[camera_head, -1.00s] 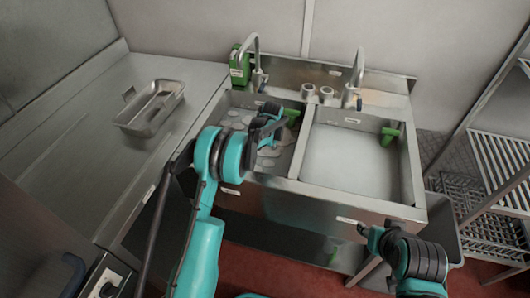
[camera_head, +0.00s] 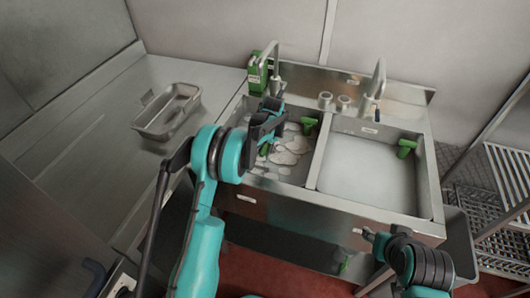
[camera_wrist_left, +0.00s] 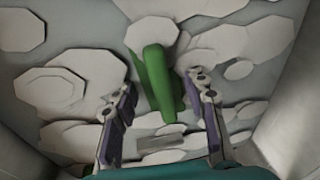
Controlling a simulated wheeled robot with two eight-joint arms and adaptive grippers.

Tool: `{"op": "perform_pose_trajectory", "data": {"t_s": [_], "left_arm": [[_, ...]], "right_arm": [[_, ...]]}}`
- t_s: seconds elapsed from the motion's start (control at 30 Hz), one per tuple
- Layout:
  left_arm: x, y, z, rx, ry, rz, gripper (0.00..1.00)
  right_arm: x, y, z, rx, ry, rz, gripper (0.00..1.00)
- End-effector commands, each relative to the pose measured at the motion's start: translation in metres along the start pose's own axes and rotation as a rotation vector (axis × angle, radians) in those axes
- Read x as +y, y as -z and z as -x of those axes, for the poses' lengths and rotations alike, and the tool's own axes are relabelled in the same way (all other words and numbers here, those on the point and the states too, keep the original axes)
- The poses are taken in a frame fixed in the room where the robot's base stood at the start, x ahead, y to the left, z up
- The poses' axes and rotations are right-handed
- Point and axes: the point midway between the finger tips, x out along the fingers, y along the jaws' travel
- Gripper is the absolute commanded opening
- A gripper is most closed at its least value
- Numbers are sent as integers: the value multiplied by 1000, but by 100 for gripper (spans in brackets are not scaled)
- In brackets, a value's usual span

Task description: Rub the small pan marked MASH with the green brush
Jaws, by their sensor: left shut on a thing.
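My left gripper (camera_head: 268,122) is over the left sink basin (camera_head: 233,118). A green brush (camera_head: 265,148) shows just below it. In the left wrist view, the brush (camera_wrist_left: 158,80) stands between the two fingers of the left gripper (camera_wrist_left: 160,84), which is shut on it. Its lower end is hard to make out. A shallow metal pan (camera_head: 148,130) lies on the counter at the left, away from both grippers. I can read no MASH marking on it. My right gripper (camera_head: 370,235) is low in front of the sink; its fingers are too small to judge.
Pale foam patches (camera_head: 288,157) cover the left basin's floor. Other green items sit at the divider (camera_head: 308,124) and in the right basin (camera_head: 406,148). A wire rack (camera_head: 505,170) is at right.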

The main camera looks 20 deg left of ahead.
Motion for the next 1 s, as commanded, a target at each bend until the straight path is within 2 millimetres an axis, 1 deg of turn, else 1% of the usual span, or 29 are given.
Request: {"op": "perform_pose_trajectory", "data": {"t_s": [0.03,0.3,0.5,1.0], "left_arm": [[-2,0,7,0,0,1,16],[-6,0,31,0,0,0,16],[-9,0,44,0,0,0,16],[-9,0,45,0,0,0,16]], "right_arm": [[0,3,4,0,0,0,40],[0,11,15,0,0,0,40],[0,15,21,0,0,0,40],[0,15,21,0,0,0,40]]}}
